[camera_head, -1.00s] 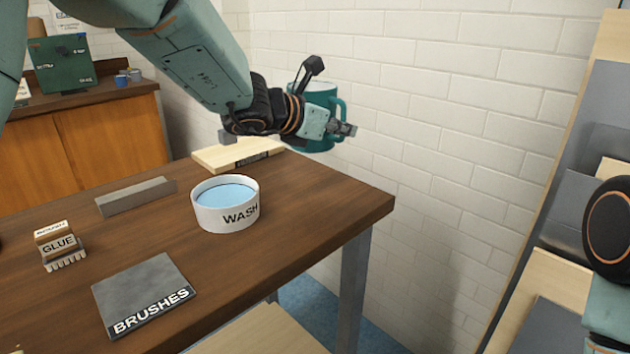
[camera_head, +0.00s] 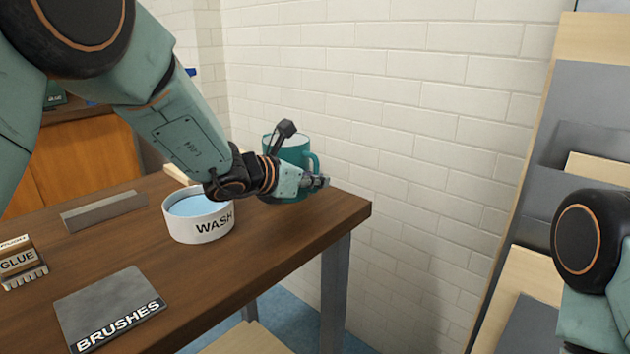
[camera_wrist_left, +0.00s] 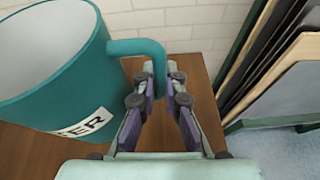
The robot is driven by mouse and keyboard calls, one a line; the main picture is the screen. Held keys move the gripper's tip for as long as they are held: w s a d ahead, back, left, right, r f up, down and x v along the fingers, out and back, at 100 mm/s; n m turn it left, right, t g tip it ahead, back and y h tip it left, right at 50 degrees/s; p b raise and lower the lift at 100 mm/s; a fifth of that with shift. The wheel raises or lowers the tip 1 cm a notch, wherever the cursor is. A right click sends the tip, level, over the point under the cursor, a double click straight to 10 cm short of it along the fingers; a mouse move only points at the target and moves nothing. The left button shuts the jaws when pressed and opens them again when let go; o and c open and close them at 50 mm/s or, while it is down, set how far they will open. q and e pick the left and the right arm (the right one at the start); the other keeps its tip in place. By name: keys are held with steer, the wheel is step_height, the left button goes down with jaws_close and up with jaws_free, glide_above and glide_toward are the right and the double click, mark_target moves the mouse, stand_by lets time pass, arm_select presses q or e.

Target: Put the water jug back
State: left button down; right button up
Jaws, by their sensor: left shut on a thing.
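The teal water jug (camera_head: 287,152) is upright at the far right end of the wooden table, partly hidden behind my left gripper (camera_head: 318,181). In the left wrist view the jug (camera_wrist_left: 62,85) fills the left side, with a white label ending in "ER". My left gripper (camera_wrist_left: 157,82) is shut on the jug's handle. I cannot tell whether the jug's base touches the tabletop. My right gripper is not in view; only part of my right arm shows at the right edge.
The white WASH bowl (camera_head: 199,225) with blue water stands just left of my left wrist. A BRUSHES plate (camera_head: 108,302), a GLUE brush (camera_head: 20,262) and a grey bar (camera_head: 103,211) are on the table (camera_head: 270,243). A white brick wall (camera_head: 430,130) is behind.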

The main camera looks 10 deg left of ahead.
arm_select(q)
steer(key=shift+d+f, duration=0.15)
steer(key=c, duration=1.6)
jaws_free()
steer(key=shift+f, duration=0.1)
steer(key=shift+c, duration=0.2)
steer(key=shift+o, duration=1)
steer(key=shift+r, duration=0.2)
steer(key=shift+s+a+r, duration=0.1)
steer(key=shift+a+r, duration=0.1)
steer(key=shift+a, duration=0.05)
steer(key=p+v, duration=0.1)
steer(key=v, duration=1)
steer(key=shift+s, duration=0.3)
